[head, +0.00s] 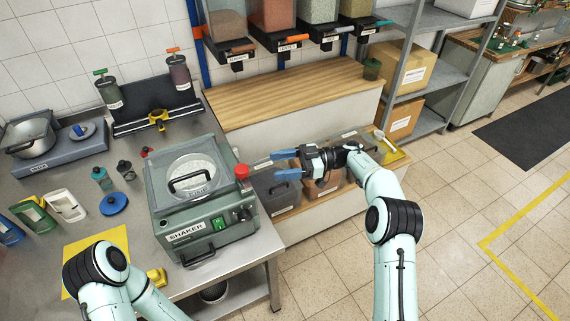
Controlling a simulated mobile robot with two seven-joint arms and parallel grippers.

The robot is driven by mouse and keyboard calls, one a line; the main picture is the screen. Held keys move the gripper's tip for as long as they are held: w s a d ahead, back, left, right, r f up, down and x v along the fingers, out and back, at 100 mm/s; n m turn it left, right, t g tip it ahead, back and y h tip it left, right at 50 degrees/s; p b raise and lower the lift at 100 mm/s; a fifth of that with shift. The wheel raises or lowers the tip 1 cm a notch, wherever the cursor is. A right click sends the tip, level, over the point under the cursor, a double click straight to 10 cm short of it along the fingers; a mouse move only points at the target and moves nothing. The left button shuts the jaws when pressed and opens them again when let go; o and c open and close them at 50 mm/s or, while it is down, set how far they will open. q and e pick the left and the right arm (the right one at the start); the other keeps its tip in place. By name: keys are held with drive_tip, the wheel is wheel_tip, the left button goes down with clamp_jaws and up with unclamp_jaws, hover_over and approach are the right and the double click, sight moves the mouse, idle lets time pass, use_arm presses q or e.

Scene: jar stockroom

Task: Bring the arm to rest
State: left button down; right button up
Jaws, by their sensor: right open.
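My right arm reaches in from the lower right, bent at the elbow. Its gripper (280,164) points left, with its two blue fingers apart and nothing seen between them. It is in front of the wooden counter, to the right of the shaker, above or near a row of dark and brown bins; the exact height is hard to tell. My left arm shows only as a bent elbow and links at the lower left, over the steel table's front.
The green shaker (205,245) with a red knob stands on the steel table (140,208) close by. Bins (277,192) sit on a low wooden shelf. Hoppers (272,15) hang above the wooden counter (290,87). A grey rack holds boxes (402,68). Tiled floor at right is free.

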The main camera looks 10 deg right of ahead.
idle(0.7)
drive_tip(key=w+d+f+m+t+h, duration=0.2)
drive_tip(key=f+m+t, duration=0.5)
drive_tip(key=w+d+f+m+t+h, duration=0.1)
drive_tip(key=w+f+m+t+h, duration=0.2)
drive_tip(key=f+m+t, duration=0.35)
drive_tip(key=s+d+f+m+h, duration=0.1)
drive_tip(key=s+f+m+h, duration=0.15)
drive_tip(key=f, duration=0.35)
drive_tip(key=s+d+f+m+h, duration=0.2)
drive_tip(key=s+f+h, duration=0.1)
drive_tip(key=f, duration=0.3)
drive_tip(key=s+f+m+g+h, duration=0.3)
drive_tip(key=s+f+g, duration=0.1)
drive_tip(key=s+f, duration=0.45)
drive_tip(key=s+f+g, duration=0.2)
drive_tip(key=s+g, duration=0.2)
drive_tip(key=s, duration=0.9)
drive_tip(key=s+a+f+m+g, duration=0.1)
drive_tip(key=s+f+g, duration=0.2)
drive_tip(key=s, duration=1.1)
drive_tip(key=shift+a+g+h, duration=0.3)
drive_tip(key=shift+g+h, duration=0.05)
drive_tip(key=shift+g, duration=0.7)
